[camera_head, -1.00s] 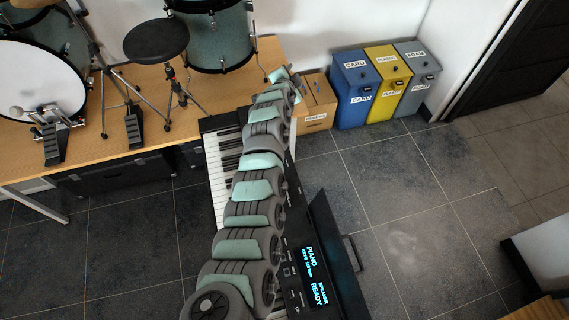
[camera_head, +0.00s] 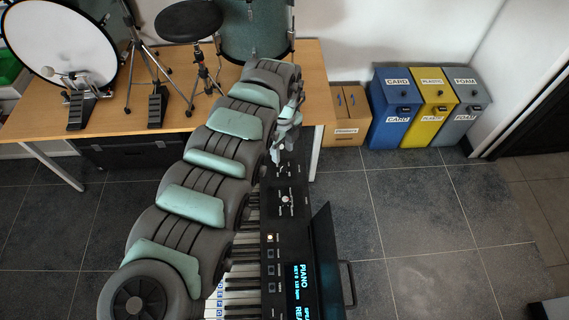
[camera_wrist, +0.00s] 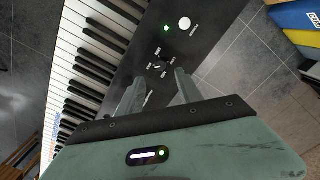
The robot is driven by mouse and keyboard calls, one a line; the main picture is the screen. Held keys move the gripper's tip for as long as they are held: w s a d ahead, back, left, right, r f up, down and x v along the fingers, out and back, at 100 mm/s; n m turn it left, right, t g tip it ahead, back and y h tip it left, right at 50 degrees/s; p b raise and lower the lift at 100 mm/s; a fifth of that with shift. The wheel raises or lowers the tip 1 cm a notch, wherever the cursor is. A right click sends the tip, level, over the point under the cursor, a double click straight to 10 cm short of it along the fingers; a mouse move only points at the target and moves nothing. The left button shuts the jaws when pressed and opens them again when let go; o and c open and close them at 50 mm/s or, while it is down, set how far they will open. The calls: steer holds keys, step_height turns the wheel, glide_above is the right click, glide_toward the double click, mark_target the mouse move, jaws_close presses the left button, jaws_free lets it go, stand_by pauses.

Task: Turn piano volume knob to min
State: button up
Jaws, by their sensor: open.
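The piano (camera_head: 270,225) is a black keyboard with white keys partly hidden under my arm. Its control panel runs along the right side of the keys. In the wrist view the panel (camera_wrist: 205,45) has a small dark knob (camera_wrist: 158,67) ringed by tiny labels that I cannot read clearly. A white round control (camera_wrist: 184,23) and a green light sit farther along the panel. I cannot tell which control is the volume knob. My gripper (camera_wrist: 158,88) is open, with its two fingers apart, pointing at the panel on either side of the small knob. It also shows at the panel's far end (camera_head: 276,155).
The lit piano display (camera_head: 299,288) is on the near part of the panel. A wooden table (camera_head: 310,75) with drums is behind. A cardboard box (camera_head: 346,110) and blue, yellow and grey bins (camera_head: 432,110) stand at the back right.

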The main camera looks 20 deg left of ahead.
mark_target(283, 166)
step_height(283, 166, down, 8)
steer(key=shift+d+r+b, duration=0.1)
steer(key=shift+r+b, duration=0.05)
steer(key=shift+b, duration=0.2)
steer(key=shift+c, duration=0.3)
jaws_close()
